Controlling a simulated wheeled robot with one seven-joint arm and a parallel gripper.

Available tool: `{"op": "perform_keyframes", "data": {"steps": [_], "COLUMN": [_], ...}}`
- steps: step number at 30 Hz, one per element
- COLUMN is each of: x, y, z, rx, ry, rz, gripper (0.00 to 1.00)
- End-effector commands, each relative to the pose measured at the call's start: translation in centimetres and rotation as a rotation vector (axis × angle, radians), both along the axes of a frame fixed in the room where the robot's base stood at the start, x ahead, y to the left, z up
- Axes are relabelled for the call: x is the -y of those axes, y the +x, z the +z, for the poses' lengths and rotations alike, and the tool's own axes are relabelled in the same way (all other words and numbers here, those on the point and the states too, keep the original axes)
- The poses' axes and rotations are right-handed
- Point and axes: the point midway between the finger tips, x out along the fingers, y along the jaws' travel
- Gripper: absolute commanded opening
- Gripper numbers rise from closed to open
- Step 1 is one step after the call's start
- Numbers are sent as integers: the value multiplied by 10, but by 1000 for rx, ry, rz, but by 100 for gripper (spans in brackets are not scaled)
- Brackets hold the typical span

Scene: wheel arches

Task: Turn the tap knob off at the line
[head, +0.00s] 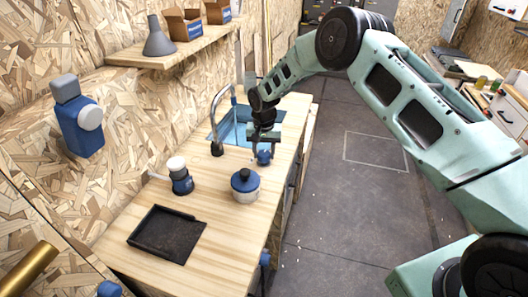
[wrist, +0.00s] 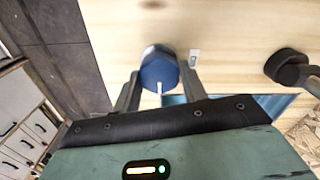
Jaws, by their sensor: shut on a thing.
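The blue tap knob (wrist: 158,68) stands on the wooden counter, with a white pointer line on its top aimed toward the bottom of the wrist view. My gripper (wrist: 161,74) has one finger on each side of the knob and is shut on it. A small white tag (wrist: 194,57) with a grey mark lies on the counter just right of the knob. In the head view my gripper (head: 264,150) reaches down over the knob (head: 264,158), partly covering it. The curved grey tap (head: 215,115) rises behind it, beside the blue sink (head: 235,131).
A shelf (head: 165,52) holds a grey funnel (head: 158,38) and boxes. Open floor lies right of the counter.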

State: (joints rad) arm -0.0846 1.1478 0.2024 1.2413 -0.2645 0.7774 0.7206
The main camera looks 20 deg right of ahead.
Motion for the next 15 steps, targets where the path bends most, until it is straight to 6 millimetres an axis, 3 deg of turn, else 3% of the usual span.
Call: {"op": "perform_keyframes", "data": {"steps": [8,15], "x": [0,-1], "y": [0,0], "z": [-2,-3], "rx": [0,0], "ry": [0,0], "rz": [80,255], "gripper": [20,20]}}
